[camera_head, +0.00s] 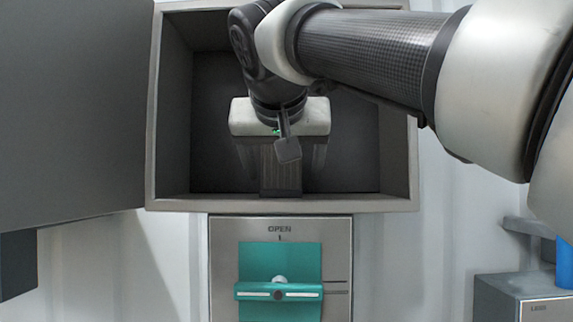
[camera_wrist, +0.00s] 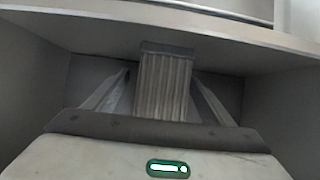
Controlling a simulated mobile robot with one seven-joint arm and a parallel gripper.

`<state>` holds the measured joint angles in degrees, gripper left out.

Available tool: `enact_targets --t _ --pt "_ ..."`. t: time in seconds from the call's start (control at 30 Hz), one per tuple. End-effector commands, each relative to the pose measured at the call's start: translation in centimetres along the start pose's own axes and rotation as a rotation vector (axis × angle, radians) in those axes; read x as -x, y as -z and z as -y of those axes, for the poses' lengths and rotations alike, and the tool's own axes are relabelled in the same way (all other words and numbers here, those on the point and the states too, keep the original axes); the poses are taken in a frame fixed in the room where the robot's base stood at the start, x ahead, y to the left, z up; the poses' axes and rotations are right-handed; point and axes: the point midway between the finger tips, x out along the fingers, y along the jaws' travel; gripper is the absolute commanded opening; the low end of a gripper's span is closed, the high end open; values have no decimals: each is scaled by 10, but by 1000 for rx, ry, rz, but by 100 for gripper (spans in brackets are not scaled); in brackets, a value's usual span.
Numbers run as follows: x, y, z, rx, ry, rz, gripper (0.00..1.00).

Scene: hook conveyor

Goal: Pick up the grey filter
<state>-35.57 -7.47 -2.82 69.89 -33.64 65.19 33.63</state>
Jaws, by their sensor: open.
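The grey filter (camera_head: 281,182) is a ribbed upright block inside the open grey box, at its lower middle. It also shows in the wrist view (camera_wrist: 165,88), with a darker band at its far end. My gripper (camera_head: 282,168) reaches into the box, its white body above the filter. Its two fingers are open, one on each side of the filter. In the wrist view the fingers of my gripper (camera_wrist: 160,78) show a gap to the filter on both sides. The filter's upper part is hidden behind my gripper in the head view.
The box (camera_head: 168,120) has walls close around my gripper, and its grey door (camera_head: 70,110) stands open at left. Below is a metal panel (camera_head: 223,270) marked OPEN with a teal handle plate (camera_head: 280,262). A grey case (camera_head: 520,290) and a blue object (camera_head: 564,262) are at lower right.

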Motion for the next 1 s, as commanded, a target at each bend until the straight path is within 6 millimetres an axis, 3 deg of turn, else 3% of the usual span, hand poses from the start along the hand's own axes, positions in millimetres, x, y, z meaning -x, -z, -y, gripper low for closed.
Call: enact_targets --t 0.27,0.57,0.87,1.0 --pt "-2 -3 2 0 0 0 77" --pt "-2 -3 2 1 -1 1 29" --pt "-1 0 2 0 -1 1 29" --pt "6 12 2 -2 1 -2 29"
